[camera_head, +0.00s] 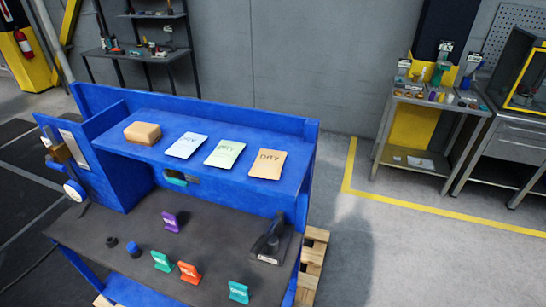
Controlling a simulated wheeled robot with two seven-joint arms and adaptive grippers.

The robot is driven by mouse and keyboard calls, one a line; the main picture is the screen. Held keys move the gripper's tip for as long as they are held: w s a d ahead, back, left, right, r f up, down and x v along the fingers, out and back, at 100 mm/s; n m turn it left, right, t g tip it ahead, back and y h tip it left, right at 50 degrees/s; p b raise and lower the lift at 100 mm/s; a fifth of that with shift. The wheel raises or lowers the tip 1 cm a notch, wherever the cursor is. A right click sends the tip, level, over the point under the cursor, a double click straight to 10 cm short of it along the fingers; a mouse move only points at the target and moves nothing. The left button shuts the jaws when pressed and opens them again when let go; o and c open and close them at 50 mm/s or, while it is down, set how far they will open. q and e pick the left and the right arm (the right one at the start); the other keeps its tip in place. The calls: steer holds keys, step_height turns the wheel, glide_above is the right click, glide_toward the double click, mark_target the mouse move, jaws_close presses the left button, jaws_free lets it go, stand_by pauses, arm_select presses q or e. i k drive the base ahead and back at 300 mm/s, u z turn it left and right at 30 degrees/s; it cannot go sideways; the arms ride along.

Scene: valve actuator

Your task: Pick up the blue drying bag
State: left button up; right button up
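Three flat drying bags lie in a row on the upper shelf of the blue workbench. The pale blue drying bag (186,145) is the leftmost, just right of a brown block. A pale green bag (224,153) lies in the middle, and an orange-tan bag (268,164) lies at the right. The blue bag lies flat and nothing covers it. The bags lie apart from one another. Neither of my grippers is in view.
The blue workbench (304,180) has a dark lower top with several coloured upright tags, such as a purple one (171,222), and a black device (270,240) at the right. A brown block (142,132) sits on the shelf's left. Open floor (400,250) lies to the right.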

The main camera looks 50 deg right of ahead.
mark_target(185, 146)
steer(key=z, duration=0.1)
steer(key=k, duration=0.6)
steer(key=z, duration=0.85)
steer(key=k, duration=0.4)
steer(key=z, duration=0.45)
